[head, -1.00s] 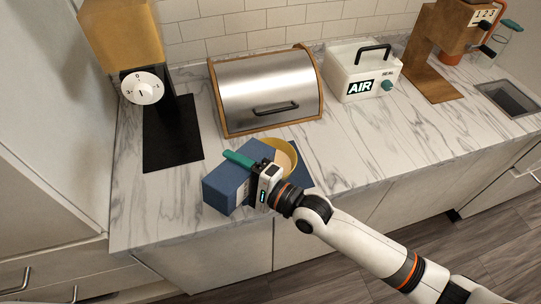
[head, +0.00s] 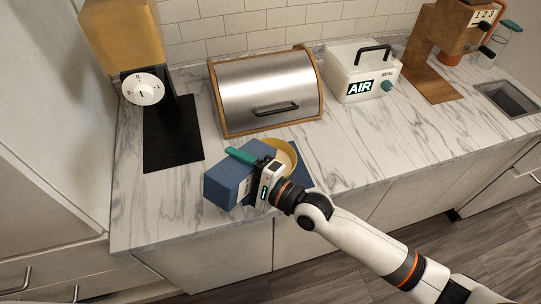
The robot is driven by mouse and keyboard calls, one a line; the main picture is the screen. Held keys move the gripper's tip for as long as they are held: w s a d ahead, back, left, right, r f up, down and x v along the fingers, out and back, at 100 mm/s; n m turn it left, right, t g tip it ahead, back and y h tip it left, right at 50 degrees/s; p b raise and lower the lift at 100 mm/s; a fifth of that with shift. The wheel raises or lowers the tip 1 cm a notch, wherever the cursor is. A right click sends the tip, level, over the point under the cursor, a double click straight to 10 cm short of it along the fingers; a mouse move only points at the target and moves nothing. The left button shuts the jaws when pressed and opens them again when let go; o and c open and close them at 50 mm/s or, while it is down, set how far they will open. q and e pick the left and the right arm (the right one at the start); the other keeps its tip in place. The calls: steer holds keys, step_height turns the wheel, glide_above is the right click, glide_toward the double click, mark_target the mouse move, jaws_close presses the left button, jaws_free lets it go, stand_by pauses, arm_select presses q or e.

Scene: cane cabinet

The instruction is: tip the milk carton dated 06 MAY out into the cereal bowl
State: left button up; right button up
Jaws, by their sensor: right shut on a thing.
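My right gripper (head: 262,178) is shut on a blue carton (head: 225,183), with one teal finger along its upper side. The carton lies over on its side, its far end toward the yellow bowl (head: 284,145). The bowl stands behind the gripper and is partly hidden by it and the carton. A pale patch shows inside the bowl. The carton's mouth is hidden, and its pale label is too small to read a date. My left gripper is not in view.
A dispenser with a dial (head: 142,90) stands left over a black mat (head: 171,140).

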steer(key=shift+w+d+r+m+p, duration=0.2)
steer(key=shift+w+r+m+p, duration=0.1)
steer(key=shift+r+m, duration=0.35)
steer(key=shift+w+d+r+m+p, duration=0.25)
steer(key=shift+r+m, duration=0.25)
steer(key=shift+m, duration=0.25)
stand_by(0.8)
